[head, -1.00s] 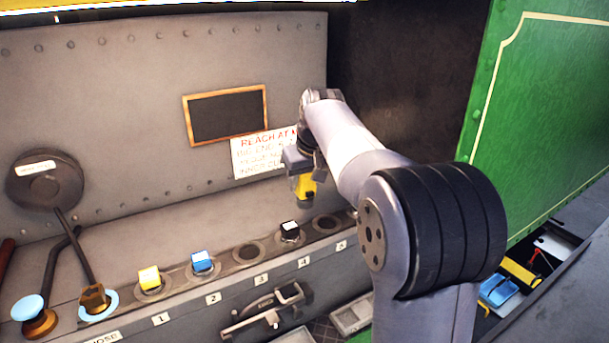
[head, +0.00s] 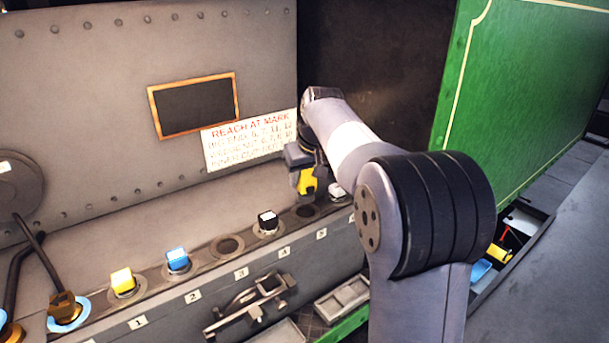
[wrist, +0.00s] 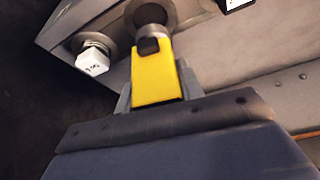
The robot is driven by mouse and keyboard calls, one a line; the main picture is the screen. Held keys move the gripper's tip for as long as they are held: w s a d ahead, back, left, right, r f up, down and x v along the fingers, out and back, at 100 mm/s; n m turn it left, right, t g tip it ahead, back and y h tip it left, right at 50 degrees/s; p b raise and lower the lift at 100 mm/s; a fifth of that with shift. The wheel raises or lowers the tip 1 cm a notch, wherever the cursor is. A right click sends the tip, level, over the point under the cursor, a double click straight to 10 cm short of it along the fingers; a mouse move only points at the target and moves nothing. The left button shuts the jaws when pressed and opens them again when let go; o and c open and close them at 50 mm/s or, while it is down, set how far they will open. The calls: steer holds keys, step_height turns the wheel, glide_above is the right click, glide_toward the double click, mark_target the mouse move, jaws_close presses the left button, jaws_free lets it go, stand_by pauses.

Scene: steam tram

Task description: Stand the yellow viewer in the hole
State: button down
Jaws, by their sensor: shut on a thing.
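My gripper (head: 306,184) is shut on a yellow viewer (wrist: 154,78), which also shows small in the head view (head: 307,180). The viewer has a dark end (wrist: 148,46) that points away from the wrist camera. In the head view it hangs above the ledge, over the empty dark hole (head: 306,212) near label 5. In the wrist view a round hole (wrist: 157,12) lies just beyond the dark end. I cannot tell whether they touch. Another empty hole (head: 228,247) is near label 3.
A yellow-topped piece (head: 122,281), a blue-topped one (head: 177,260) and a black-and-white one (head: 268,221) stand in the ledge. A white-topped piece (wrist: 93,58) stands close beside the hole. Levers rise at the left. A latch handle (head: 248,302) is on the ledge's front.

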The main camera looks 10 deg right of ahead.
mark_target(304, 190)
steer(key=shift+f+b, duration=1.45)
steer(key=shift+f, duration=0.7)
steer(key=c, duration=0.8)
jaws_free()
steer(key=shift+c, duration=0.2)
steer(key=shift+o, duration=0.5)
steer(key=o, duration=0.5)
steer(key=shift+o, duration=0.2)
steer(key=shift+r, duration=0.1)
steer(key=shift+r+p, duration=1.1)
steer(key=shift+p, duration=0.1)
steer(key=shift+r, duration=0.1)
